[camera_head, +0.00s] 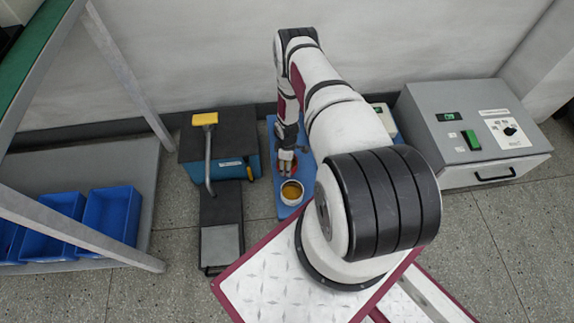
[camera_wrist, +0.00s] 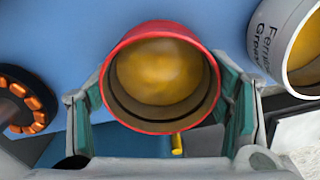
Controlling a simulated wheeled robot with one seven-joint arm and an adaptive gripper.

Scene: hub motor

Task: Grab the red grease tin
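The red grease tin (camera_wrist: 161,126) is open at the top, with yellow-brown grease inside. In the wrist view it stands between the two green-padded fingers of my gripper (camera_wrist: 163,105). One pad lies close along each side of its rim. I cannot tell whether both pads press on it. In the head view my gripper (camera_head: 286,158) is low over the blue surface (camera_head: 282,210), and only a little of the red tin (camera_head: 281,169) shows beneath it, the rest hidden.
A white grease tin (camera_wrist: 277,38) stands close on the right in the wrist view; the head view shows it in front (camera_head: 291,199). A motor part with copper coils (camera_wrist: 22,103) lies at left. A grey control box (camera_head: 470,130) stands right, blue bins (camera_head: 110,214) left.

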